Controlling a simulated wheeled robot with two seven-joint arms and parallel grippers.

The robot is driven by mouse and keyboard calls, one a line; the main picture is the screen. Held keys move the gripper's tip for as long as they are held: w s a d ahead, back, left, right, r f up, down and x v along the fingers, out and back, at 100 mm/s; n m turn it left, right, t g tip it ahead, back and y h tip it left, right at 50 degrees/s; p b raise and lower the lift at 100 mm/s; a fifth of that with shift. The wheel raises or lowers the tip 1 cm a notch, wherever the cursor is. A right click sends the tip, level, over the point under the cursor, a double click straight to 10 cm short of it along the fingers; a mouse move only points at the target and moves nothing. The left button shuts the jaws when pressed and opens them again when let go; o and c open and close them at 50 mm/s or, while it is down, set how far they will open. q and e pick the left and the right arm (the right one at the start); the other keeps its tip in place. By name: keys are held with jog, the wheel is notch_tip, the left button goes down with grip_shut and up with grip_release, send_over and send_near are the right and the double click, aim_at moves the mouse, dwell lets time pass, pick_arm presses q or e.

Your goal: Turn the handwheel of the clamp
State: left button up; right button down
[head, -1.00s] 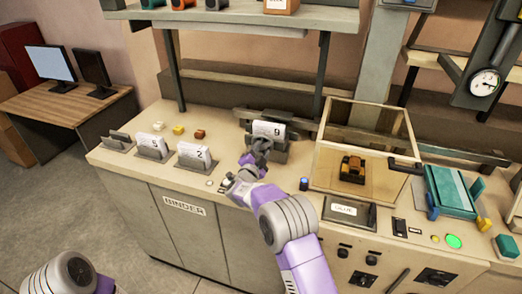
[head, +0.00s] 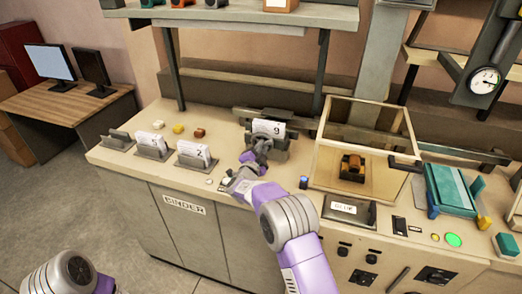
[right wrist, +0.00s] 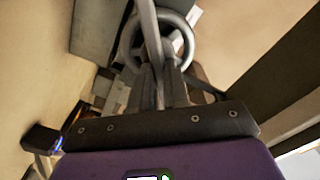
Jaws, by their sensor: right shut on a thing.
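The clamp (head: 282,153) stands at the back of the binder worktop, gripping a stack of white sheets (head: 268,127) marked 9. Its dark grey handwheel (head: 264,143) faces my side. In the right wrist view the handwheel's rim and spokes (right wrist: 131,42) show just beyond the fingers. My right gripper (head: 250,157) is at the lower left of the wheel and shut on the handwheel; the fingers (right wrist: 163,75) hide the exact contact. Of my left arm only a part shows at the bottom left; its gripper is out of view.
Two holders with sheets (head: 152,145) (head: 196,155) and an empty holder (head: 117,140) stand left of the clamp. A clear box (head: 330,165) stands close on the right, with a black-and-orange object (head: 352,168) inside. A shelf (head: 230,18) hangs above.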

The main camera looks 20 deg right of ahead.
jog(key=shift+f+m+b, duration=0.3)
jog(key=shift+m+b, duration=2.3)
jog(key=shift+b, duration=0.95)
jog(key=shift+f+m+b, duration=0.35)
jog(key=shift+m+b, duration=2.25)
jog(key=shift+b, duration=1)
jog(key=shift+f+m+b, duration=0.3)
jog(key=shift+m+b, duration=2.3)
jog(key=shift+b, duration=0.95)
jog(key=c, duration=1.1)
grip_release()
jog(key=v, duration=0.7)
jog(key=shift+s+a, duration=0.2)
jog(key=shift+s, duration=0.05)
